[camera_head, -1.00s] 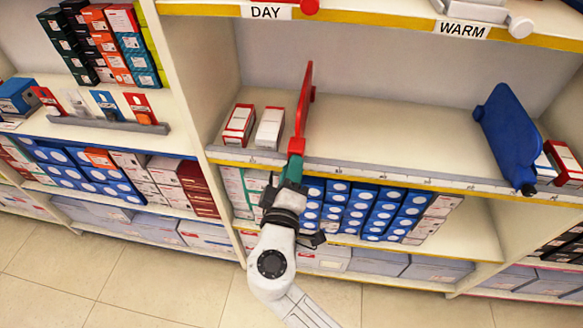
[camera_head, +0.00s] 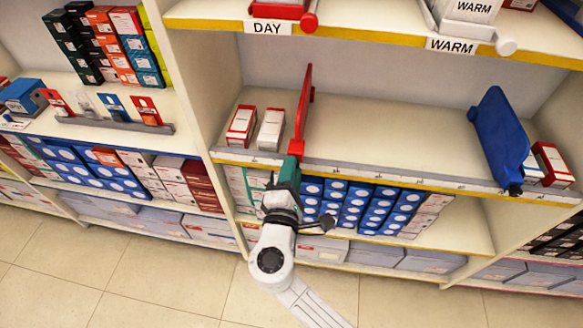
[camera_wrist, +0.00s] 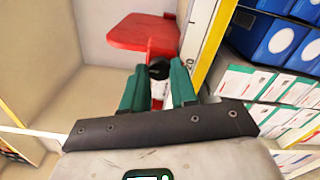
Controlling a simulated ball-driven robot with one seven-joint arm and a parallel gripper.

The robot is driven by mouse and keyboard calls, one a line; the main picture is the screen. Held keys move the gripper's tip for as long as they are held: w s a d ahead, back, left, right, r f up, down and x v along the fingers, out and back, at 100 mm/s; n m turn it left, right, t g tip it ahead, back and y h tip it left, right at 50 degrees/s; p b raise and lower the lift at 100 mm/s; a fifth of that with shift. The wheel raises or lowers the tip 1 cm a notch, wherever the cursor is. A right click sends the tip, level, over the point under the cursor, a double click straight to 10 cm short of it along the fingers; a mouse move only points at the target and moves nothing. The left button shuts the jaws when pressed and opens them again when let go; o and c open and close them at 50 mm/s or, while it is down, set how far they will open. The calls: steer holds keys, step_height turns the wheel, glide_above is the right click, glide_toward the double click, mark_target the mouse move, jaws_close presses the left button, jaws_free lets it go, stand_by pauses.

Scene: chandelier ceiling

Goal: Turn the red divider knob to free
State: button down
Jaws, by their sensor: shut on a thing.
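The red divider (camera_head: 302,112) stands upright across the middle shelf, right of two small white-and-red boxes. It also shows in the wrist view (camera_wrist: 143,33). Its dark round knob (camera_wrist: 158,67) sits at the shelf's front edge, between the green fingers of my gripper (camera_wrist: 158,84). My gripper (camera_head: 291,168) is at the front lower end of the divider, shut on the knob. In the head view the fingers hide the knob. I cannot read the knob's setting.
A blue divider (camera_head: 500,140) leans farther right on the same shelf. The shelf between the dividers is empty. White-and-red boxes (camera_head: 242,124) stand close on the left. The upper shelf carries a DAY label (camera_head: 268,27).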

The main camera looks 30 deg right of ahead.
steer(key=shift+f+n, duration=0.1)
steer(key=shift+n, duration=0.3)
steer(key=c, duration=0.9)
jaws_free()
steer(key=v, duration=1.1)
steer(key=s+d+f+m+g+y+p, duration=0.1)
steer(key=s+d+f+m+g, duration=0.3)
steer(key=d, duration=0.4)
steer(key=s+d+f+m+g+y+p, duration=0.1)
steer(key=s+d+f+m+g, duration=0.25)
steer(key=d+m+g, duration=0.35)
steer(key=s+m+g+y, duration=0.1)
steer(key=s+y, duration=0.1)
steer(key=s, duration=0.2)
steer(key=s+f+m+y+p, duration=0.1)
steer(key=s+m+y, duration=0.1)
steer(key=s+y, duration=0.1)
steer(key=s+f+m+g+y, duration=0.1)
steer(key=s+m+y, duration=0.1)
steer(key=s, duration=0.3)
steer(key=shift+s+a+g+y, duration=0.1)
steer(key=shift+s+g+y, duration=0.2)
steer(key=shift+y, duration=0.4)
